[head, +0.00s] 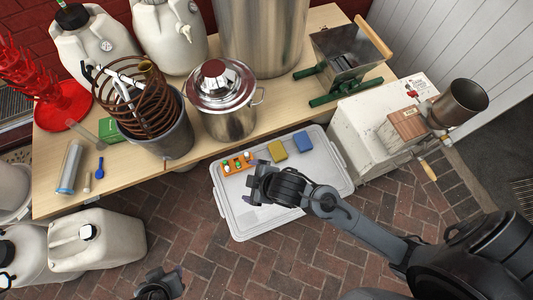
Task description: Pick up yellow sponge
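The yellow sponge (277,151) lies on the white plastic lid or tray (322,181) on the floor, left of a blue block (303,141), which looks like another sponge. My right gripper (253,189) is over the left part of the tray, below and left of the yellow sponge in the picture and apart from it. Its fingers are small and seen from above, so I cannot tell how far open they are. My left gripper (160,284) is at the bottom edge, partly cut off, away from the tray.
An orange holder (238,163) with small green and white pieces lies on the tray, left of the yellow sponge. The wooden table (210,158) stands behind, with a lidded steel pot (226,100) near its edge. A white box with a mill (375,120) stands right.

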